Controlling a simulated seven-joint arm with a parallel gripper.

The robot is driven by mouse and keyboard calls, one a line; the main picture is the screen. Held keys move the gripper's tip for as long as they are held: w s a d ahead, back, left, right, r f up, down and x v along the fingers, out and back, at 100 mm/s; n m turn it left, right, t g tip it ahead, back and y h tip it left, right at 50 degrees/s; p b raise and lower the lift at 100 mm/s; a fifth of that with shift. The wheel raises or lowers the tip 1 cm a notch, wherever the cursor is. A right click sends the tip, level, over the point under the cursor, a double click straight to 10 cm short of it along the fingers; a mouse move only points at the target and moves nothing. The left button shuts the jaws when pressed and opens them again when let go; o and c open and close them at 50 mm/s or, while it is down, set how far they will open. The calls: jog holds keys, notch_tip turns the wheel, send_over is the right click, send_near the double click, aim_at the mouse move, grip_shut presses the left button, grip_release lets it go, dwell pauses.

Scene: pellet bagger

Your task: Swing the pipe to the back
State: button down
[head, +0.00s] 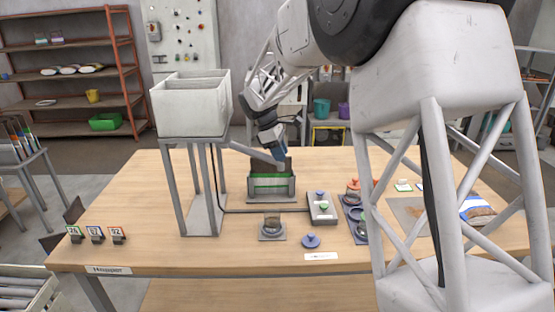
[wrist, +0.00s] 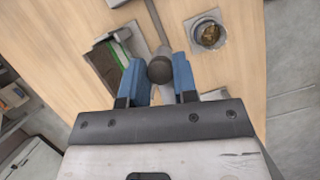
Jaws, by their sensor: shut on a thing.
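The grey pipe (head: 248,151) runs from under the white hopper box (head: 190,105) toward the right, ending above the green and grey holder (head: 270,185). My gripper (head: 272,142) is at the pipe's outer end, its blue fingers pointing down. In the wrist view, my gripper (wrist: 160,78) has its blue fingers on both sides of a dark round knob (wrist: 160,70), shut on it. The fingers partly hide the pipe's end in the head view.
The hopper stands on grey legs (head: 183,190) at the table's left.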

jog(key=w+a+n+t, duration=0.3)
jog(key=w+n, duration=0.4)
jog(key=w, duration=0.4)
jog(key=shift+w+a+n, duration=0.2)
jog(key=shift+n, duration=0.2)
jog(key=c, duration=0.9)
grip_release()
jog(key=s+d+r, duration=0.1)
jog(key=s+r, duration=0.1)
jog(key=s, duration=0.6)
jog(key=s+d+r, duration=0.2)
jog(key=s+r, duration=0.1)
jog(key=s, duration=0.4)
jog(key=shift+s, duration=0.35)
